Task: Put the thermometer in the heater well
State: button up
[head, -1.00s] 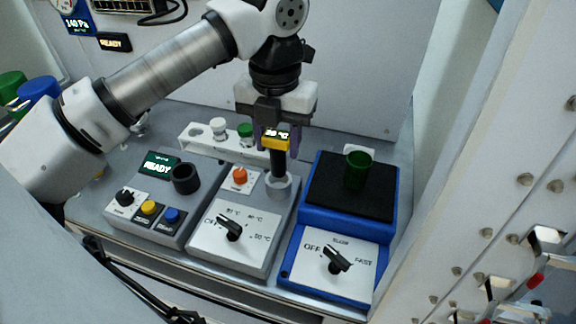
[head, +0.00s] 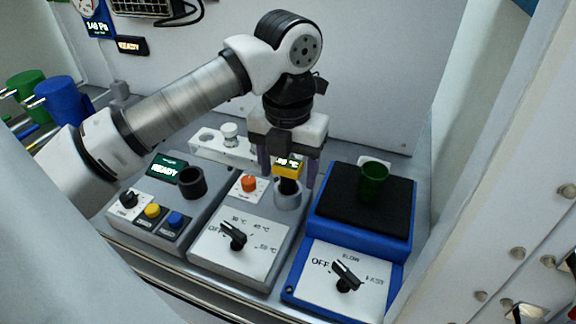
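The thermometer (head: 287,168) has a yellow head with a small display and a black stem. It stands upright with its lower stem inside the grey round heater well (head: 288,197) at the back right of the middle grey unit (head: 207,250). The tip inside the well is hidden. My gripper (head: 287,178) is above the well, pointing down. Its two purple fingers stand apart on either side of the yellow head, with visible gaps, so it is open. The heater's dial (head: 234,237) has a black knob turned toward OFF.
A blue unit (head: 409,225) with a black top and a green cup (head: 373,182) stands close on the right. On the left is a grey unit with a dark round holder (head: 192,183) and buttons. A white rack (head: 208,143) with a white-capped vial is behind.

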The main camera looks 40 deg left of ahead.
jog(key=shift+r+p, duration=0.3)
jog(key=shift+p, duration=0.1)
notch_tip(320, 180, up, 12)
jog(key=b, duration=0.1)
jog(key=shift+f+b, duration=0.15)
jog(key=shift+b, duration=0.15)
